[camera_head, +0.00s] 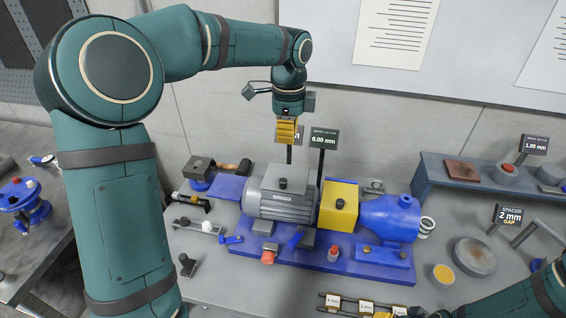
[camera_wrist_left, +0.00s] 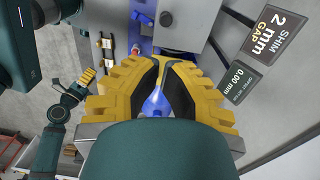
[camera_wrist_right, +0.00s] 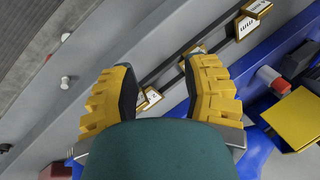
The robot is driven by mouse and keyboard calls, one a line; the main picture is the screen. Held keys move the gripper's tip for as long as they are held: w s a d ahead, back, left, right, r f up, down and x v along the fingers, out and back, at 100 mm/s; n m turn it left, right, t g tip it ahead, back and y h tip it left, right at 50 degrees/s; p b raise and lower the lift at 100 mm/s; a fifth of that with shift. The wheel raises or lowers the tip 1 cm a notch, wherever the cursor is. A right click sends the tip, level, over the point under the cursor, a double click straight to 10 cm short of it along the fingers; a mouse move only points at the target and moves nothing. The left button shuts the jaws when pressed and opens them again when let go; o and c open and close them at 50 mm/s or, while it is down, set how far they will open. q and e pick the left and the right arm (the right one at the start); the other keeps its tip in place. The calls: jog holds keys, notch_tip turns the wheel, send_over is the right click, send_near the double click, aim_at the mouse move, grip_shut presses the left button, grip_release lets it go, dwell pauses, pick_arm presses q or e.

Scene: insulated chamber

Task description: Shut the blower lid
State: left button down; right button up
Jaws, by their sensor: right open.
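A grey motor (camera_head: 282,193), a yellow cover (camera_head: 338,206) and a blue rounded housing (camera_head: 390,218) stand in a row on a blue base. I cannot tell which part is the blower lid, or whether a lid stands open. My left gripper (camera_head: 287,130) hangs above and behind the motor, pointing down. In the left wrist view its fingertips (camera_wrist_left: 161,60) nearly meet, with nothing seen held.
Two small signs (camera_head: 324,138) stand behind the motor, close to the left gripper. Labelled blocks (camera_head: 366,307) lie on a rack at the front. A round grey disc (camera_head: 474,256) and a raised grey shelf (camera_head: 440,168) are at the right.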

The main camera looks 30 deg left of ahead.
aim_at(286, 191)
pick_arm(q)
jog(key=f, duration=1.4)
jog(key=shift+s+d, duration=0.1)
jog(key=shift+s, duration=0.25)
pick_arm(e)
jog(key=shift+f, duration=0.15)
